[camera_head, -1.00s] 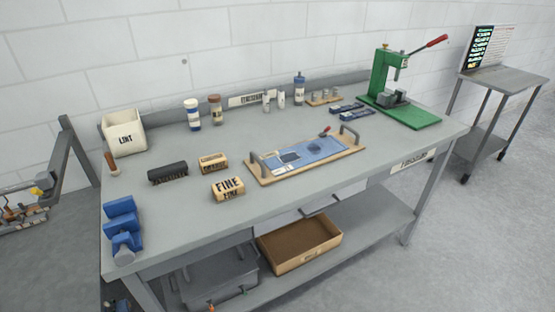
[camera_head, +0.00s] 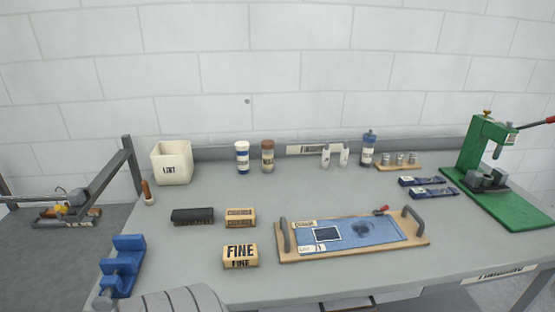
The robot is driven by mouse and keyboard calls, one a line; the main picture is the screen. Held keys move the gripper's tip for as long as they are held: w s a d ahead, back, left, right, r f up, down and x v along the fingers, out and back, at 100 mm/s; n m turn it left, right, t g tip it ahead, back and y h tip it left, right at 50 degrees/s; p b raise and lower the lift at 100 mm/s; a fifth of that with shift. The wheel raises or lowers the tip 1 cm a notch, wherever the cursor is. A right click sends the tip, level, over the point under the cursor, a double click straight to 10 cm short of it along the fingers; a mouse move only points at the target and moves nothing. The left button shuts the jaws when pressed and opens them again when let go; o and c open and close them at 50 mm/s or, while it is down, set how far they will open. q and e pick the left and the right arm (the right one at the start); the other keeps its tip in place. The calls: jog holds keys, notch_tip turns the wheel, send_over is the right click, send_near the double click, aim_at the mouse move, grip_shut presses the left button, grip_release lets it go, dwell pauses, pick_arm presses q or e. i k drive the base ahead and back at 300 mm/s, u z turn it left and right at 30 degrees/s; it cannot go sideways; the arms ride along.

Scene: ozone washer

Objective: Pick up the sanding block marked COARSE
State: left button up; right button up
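A tan sanding block (camera_head: 240,217) with dark lettering lies on the grey workbench (camera_head: 210,271); its print is too small to read surely. A second tan block (camera_head: 240,256), plainly marked FINE, lies just in front of it, apart from it. A dark brush-like block (camera_head: 192,216) lies to the left of the first block, with a small gap between them. Neither of my grippers is in view. A rounded grey shape, which looks like part of my arm, shows at the bottom left edge.
A wooden tray (camera_head: 422,241) with handles stands to the right of the blocks. A blue holder (camera_head: 124,266) is at the front left. A white LINT bin (camera_head: 171,163), bottles and a green press (camera_head: 481,160) stand farther back.

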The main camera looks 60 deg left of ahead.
aim_at(240, 217)
jog(key=i, duration=1.35)
jog(key=u, duration=2.15)
